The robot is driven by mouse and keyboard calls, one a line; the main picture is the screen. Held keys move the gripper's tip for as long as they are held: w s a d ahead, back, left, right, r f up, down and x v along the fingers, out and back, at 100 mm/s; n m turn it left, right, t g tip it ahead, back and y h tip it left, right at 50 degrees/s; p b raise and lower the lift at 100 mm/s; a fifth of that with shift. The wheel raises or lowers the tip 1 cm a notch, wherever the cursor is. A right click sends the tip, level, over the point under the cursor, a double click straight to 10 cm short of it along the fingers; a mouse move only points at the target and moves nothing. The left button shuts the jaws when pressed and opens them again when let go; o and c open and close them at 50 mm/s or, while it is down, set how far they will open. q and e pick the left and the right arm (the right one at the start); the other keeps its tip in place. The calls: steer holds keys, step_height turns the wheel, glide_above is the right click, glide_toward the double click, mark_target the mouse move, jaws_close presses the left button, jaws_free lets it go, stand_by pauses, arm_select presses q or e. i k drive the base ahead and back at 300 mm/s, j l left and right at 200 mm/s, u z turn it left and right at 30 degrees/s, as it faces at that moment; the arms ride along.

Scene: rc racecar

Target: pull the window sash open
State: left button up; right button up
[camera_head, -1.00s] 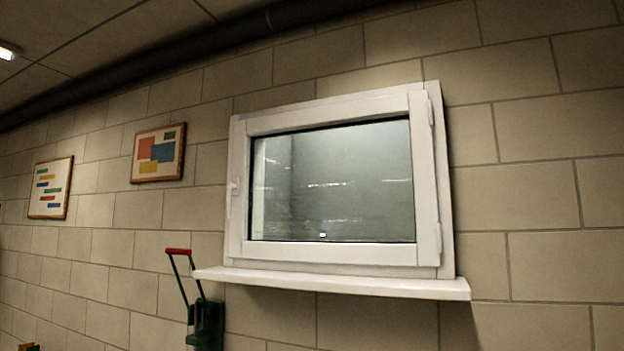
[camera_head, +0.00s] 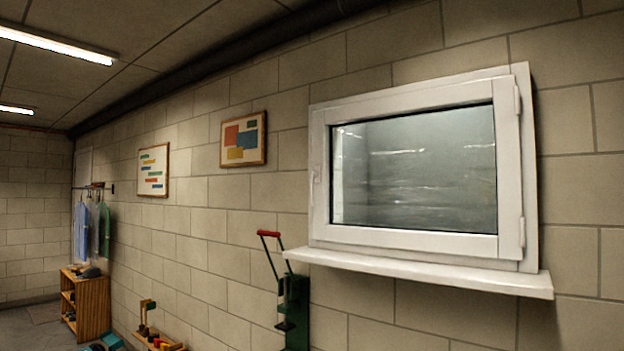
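The white window sash (camera_head: 412,243) sits shut in its white frame (camera_head: 530,150) on the block wall. Its glass pane (camera_head: 415,170) is grey and reflective. A small white handle (camera_head: 316,175) is on the sash's left side. Hinges (camera_head: 521,232) show on the right side. A white sill (camera_head: 420,270) juts out below the window. Neither of my grippers shows in the head view.
A dark green stand with a red-topped handle (camera_head: 295,310) is below the sill's left end. A wooden shelf (camera_head: 92,305), a low tray of items (camera_head: 158,341) and hanging clothes (camera_head: 82,228) are farther left. Two framed pictures hang on the wall, including a colour-block one (camera_head: 243,139).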

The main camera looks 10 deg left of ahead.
mark_target(502, 92)
steer(key=i+j+z, duration=0.15)
steer(key=z, duration=0.45)
steer(key=i+j+z, duration=0.15)
steer(key=j, duration=0.15)
steer(key=j+z, duration=0.15)
steer(key=j, duration=0.15)
steer(key=i+j+z, duration=0.15)
steer(key=j, duration=0.15)
steer(key=i+j, duration=0.1)
steer(key=j, duration=0.5)
steer(key=i+j+z, duration=0.1)
steer(key=j, duration=0.55)
steer(key=i+j, duration=0.15)
steer(key=j, duration=0.5)
steer(key=z, duration=0.05)
